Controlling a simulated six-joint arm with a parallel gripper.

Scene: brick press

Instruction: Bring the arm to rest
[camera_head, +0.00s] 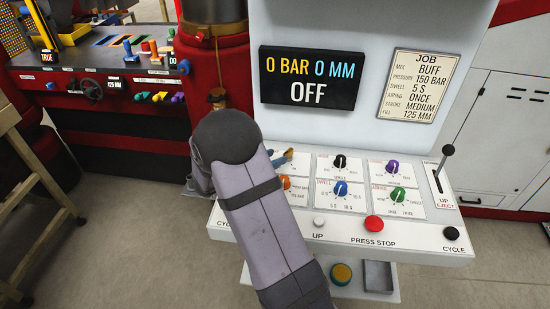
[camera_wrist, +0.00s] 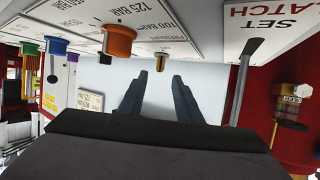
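My gripper (camera_head: 279,160) is at the upper left of the press's white control panel (camera_head: 345,243), with my grey arm reaching over the panel's left side. In the wrist view its two blue-grey fingers (camera_wrist: 160,78) are parted, with nothing between them. A small brass-coloured knob (camera_wrist: 162,59) shows just beyond the fingertips; in the head view its yellow end (camera_head: 289,152) is beside them. I cannot tell whether they touch. The black display (camera_head: 308,78) reads 0 BAR, 0 MM, OFF. My arm hides part of the panel's left side.
The panel carries a black knob (camera_head: 340,162), purple knob (camera_head: 392,167), blue knob (camera_head: 341,188), orange knob (camera_wrist: 118,41) and green knob (camera_head: 397,194). A red stop button (camera_head: 374,223) is in front, an upright lever (camera_head: 446,152) at right. A red machine (camera_head: 215,75) stands close left.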

